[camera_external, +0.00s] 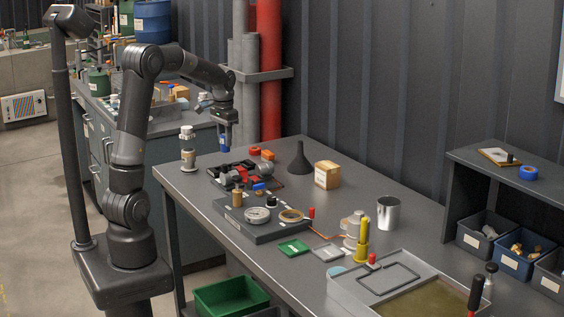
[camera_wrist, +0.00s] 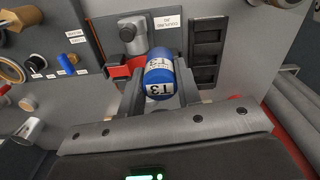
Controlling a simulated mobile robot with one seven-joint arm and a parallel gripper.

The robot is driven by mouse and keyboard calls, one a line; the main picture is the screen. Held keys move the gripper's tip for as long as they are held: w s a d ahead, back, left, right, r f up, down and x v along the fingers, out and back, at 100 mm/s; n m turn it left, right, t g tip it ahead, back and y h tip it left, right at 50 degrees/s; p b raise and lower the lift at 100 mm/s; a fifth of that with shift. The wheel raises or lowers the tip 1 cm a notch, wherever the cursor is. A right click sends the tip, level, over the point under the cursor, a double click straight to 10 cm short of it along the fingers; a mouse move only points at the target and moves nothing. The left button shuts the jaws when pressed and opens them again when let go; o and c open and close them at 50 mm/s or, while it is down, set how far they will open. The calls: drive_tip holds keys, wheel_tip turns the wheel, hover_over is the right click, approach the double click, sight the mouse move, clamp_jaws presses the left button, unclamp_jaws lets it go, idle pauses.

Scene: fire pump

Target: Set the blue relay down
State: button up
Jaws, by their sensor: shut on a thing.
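The blue relay (camera_wrist: 158,68) is a blue cylinder with a white label marked in black, seen end-on in the wrist view. My gripper (camera_wrist: 160,96) is shut on it, with one finger on each side. In the external view my gripper (camera_external: 222,124) points down above the left back part of the table. The blue relay (camera_external: 224,142) hangs below it, apart from the tabletop. The dark assembly (camera_external: 226,175) with red and black parts lies on the table below and to the right. Whatever is directly under the relay is hidden in the wrist view.
A black funnel (camera_external: 299,160), a cardboard box (camera_external: 327,175) and a metal cup (camera_external: 388,212) stand farther right. A grey block (camera_external: 262,232) with several parts lies in front. A dark slotted piece (camera_wrist: 206,55) is beside the relay.

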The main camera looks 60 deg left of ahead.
drive_tip(key=w+a+f, duration=0.2)
drive_tip(key=w+a, duration=0.8)
drive_tip(key=w, duration=0.1)
drive_tip(key=a+f, duration=0.2)
drive_tip(key=a, duration=0.1)
drive_tip(key=s+a+f, duration=0.1)
drive_tip(key=a+f, duration=0.1)
drive_tip(key=a, duration=0.2)
drive_tip(key=a+f, duration=0.2)
drive_tip(key=a, duration=0.2)
drive_tip(key=shift+s+f, duration=0.15)
drive_tip(key=shift+f, duration=2.05)
drive_tip(key=o, duration=1)
drive_tip(key=shift+f, duration=0.1)
wheel_tip(320, 180, up, 12)
drive_tip(key=shift+r, duration=0.15)
